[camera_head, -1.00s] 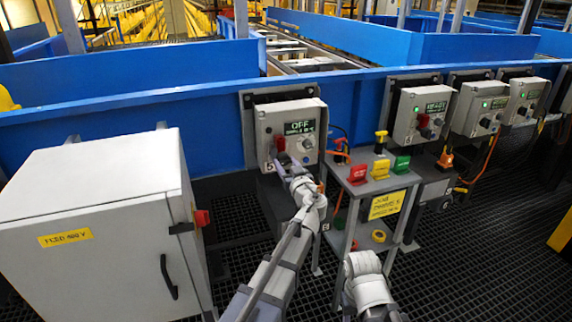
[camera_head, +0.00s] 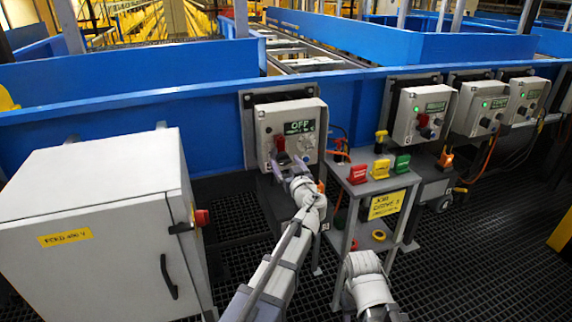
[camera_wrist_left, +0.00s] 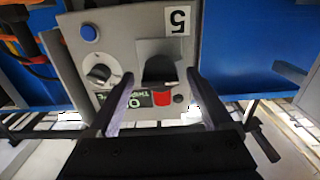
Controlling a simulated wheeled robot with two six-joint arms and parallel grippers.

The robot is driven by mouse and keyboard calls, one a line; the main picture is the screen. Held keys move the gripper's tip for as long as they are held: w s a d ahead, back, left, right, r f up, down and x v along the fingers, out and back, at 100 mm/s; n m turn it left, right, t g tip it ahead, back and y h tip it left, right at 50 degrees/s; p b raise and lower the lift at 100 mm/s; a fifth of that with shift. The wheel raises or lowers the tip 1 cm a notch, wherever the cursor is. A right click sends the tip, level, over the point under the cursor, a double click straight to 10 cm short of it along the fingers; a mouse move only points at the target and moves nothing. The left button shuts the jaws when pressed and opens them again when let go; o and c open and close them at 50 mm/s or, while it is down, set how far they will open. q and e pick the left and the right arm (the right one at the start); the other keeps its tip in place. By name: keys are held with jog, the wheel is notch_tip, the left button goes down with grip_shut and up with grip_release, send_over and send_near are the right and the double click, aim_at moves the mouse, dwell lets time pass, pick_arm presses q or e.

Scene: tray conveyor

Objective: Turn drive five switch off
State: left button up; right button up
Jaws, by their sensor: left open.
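The drive five control box (camera_head: 312,150) is grey, on the blue conveyor side, with a screen (camera_head: 299,127) reading OFF. Its dark switch handle (camera_head: 281,157) has red behind it. My left gripper (camera_head: 284,170) is at the lower left of the box front. In the left wrist view the picture is upside down. The black switch handle (camera_wrist_left: 160,68) stands between the two open fingers of the left gripper (camera_wrist_left: 159,80), with gaps on both sides. A label reading 5 (camera_wrist_left: 178,20) and a round knob (camera_wrist_left: 100,73) show there. The screen is partly covered. My right gripper is not in view.
A small stand (camera_head: 370,188) with red, yellow and green tags is right of the box. A grey cabinet (camera_head: 95,220) with a red switch stands at left. More control boxes (camera_head: 425,112) line the conveyor at right. Dark grating (camera_head: 470,250) covers the floor.

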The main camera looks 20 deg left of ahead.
pick_arm(q)
jog(key=v, duration=0.7)
jog(key=shift+s+d, duration=0.25)
jog(key=shift+s, duration=0.1)
jog(key=s+m+g+h+p, duration=0.25)
jog(key=s+g+p, duration=0.55)
jog(key=s+p, duration=0.45)
jog(key=s+d+r+m+g+h+p, duration=0.1)
jog(key=s+d+m+g+h+p, duration=0.2)
jog(key=s+d+m+p, duration=0.1)
jog(key=s+d+r+m+g+h+p, duration=0.2)
jog(key=s+d+m+g+h+p, duration=0.1)
jog(key=s+d+p, duration=0.4)
jog(key=s+m+g+p, duration=0.1)
jog(key=s+p, duration=0.1)
jog(key=s, duration=0.2)
jog(key=shift+s+r, duration=0.3)
jog(key=shift+s, duration=0.05)
